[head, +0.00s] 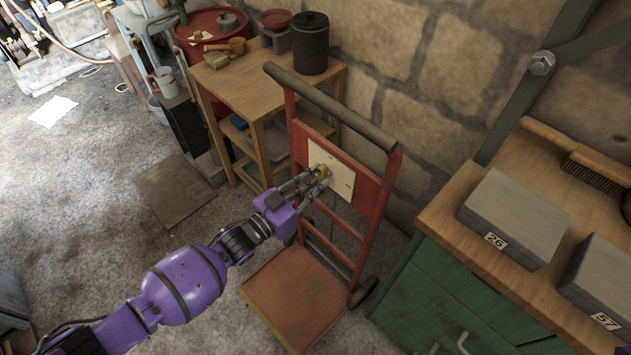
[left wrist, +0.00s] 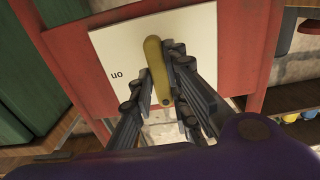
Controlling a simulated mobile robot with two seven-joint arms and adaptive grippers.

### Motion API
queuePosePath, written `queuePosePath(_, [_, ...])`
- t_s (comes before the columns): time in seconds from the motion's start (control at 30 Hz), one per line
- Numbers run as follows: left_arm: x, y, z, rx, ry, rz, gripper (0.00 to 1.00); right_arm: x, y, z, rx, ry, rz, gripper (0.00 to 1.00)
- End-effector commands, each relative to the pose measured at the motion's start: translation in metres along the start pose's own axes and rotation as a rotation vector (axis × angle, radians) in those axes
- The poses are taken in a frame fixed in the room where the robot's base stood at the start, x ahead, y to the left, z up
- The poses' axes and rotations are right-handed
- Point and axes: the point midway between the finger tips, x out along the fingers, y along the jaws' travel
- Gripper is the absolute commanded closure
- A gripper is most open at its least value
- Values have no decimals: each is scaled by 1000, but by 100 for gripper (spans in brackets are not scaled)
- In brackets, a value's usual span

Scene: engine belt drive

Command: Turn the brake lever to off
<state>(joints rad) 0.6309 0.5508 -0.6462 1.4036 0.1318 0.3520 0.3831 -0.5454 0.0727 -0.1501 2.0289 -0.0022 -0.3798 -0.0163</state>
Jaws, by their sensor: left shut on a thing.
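The brake lever is a small yellow handle (head: 322,170) on a cream plate (head: 344,183), fixed to the red upright frame of a hand truck (head: 372,195). In the left wrist view the lever (left wrist: 156,62) lies between my finger pads, and the plate (left wrist: 200,28) bears the word "on", seen upside down, to the left of it. My left gripper (head: 318,178) is shut on the lever; its fingers (left wrist: 158,78) flank it on both sides. Any "off" mark is not visible.
A wooden table (head: 262,85) with a black canister (head: 310,45) stands behind the hand truck. A green cabinet (head: 450,290) with a wooden top and grey boxes (head: 515,218) stands at the right. A brown flat panel (head: 172,190) lies on the floor at left.

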Motion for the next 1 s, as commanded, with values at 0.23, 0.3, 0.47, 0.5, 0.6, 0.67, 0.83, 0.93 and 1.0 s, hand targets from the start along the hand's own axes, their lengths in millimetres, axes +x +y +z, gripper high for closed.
queuePosePath(0.23, [0,0,0,-15,0,0,100,0,0,0,0,0,-1,60])
queuePosePath(0.3, [0,0,0,-15,0,0,100,0,0,0,0,0,-1,60])
queuePosePath(0.47, [0,0,0,-16,0,0,100,0,0,0,0,0,-1,60])
queuePosePath(0.5, [0,0,0,-15,0,0,79,0,0,0,0,0,-1,60])
queuePosePath(0.6, [0,0,0,-14,0,0,66,0,0,0,0,0,-1,60])
queuePosePath(0.67, [0,0,0,-14,0,0,66,0,0,0,0,0,-1,60])
queuePosePath(0.83, [0,0,0,-13,0,0,66,0,0,0,0,-1,0,60])
queuePosePath(0.93, [-2,0,0,-12,0,0,66,0,1,0,-3,0,1,60])
queuePosePath(1.0, [-7,0,1,-12,-2,-1,66,0,1,0,-2,0,1,60])
